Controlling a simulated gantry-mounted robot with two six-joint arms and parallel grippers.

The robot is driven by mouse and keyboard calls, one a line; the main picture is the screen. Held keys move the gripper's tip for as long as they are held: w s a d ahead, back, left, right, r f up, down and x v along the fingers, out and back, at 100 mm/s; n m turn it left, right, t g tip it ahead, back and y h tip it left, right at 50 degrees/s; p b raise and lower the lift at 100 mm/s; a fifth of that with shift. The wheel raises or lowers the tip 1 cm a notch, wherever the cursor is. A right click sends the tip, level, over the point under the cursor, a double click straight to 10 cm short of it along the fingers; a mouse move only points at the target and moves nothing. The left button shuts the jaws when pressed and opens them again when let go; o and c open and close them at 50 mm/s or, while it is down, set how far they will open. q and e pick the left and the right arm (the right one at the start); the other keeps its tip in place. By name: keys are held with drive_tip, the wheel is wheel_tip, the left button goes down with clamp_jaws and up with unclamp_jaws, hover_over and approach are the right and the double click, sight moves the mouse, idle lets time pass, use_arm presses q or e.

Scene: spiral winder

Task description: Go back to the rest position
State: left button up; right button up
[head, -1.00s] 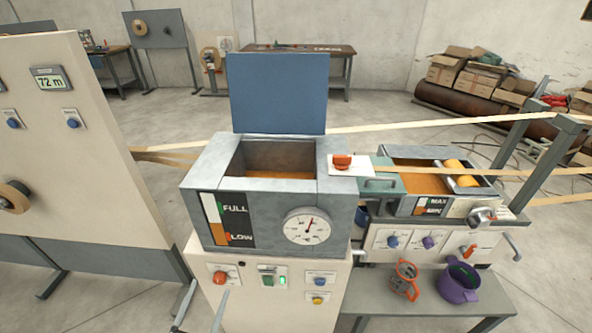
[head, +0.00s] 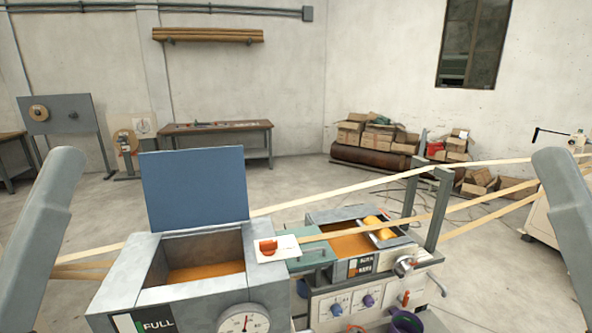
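In the head view two grey arm links of mine rise at the left and right edges. No gripper fingers show on either side. Between the arms stands the grey tank (head: 120,270) with its blue lid (head: 195,188) standing open and orange-brown material inside. A round gauge (head: 243,321) and a FULL label are on its front, cut by the lower edge. To its right is a smaller bath (head: 352,268) with a yellow roller (head: 377,228). A red knob (head: 268,247) sits on a white plate between them.
Pale strips (head: 340,190) run across the machine to the right. A grey frame post (head: 437,205) stands at the right. A purple pot (head: 406,321) is partly cut off at the bottom. Cardboard boxes (head: 378,134) and a workbench (head: 222,127) stand at the back. The floor between is open.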

wheel_tip(320, 180, up, 38)
drive_tip(key=p, duration=3.5)
wheel_tip(320, 180, down, 57)
drive_tip(key=b, duration=5.7)
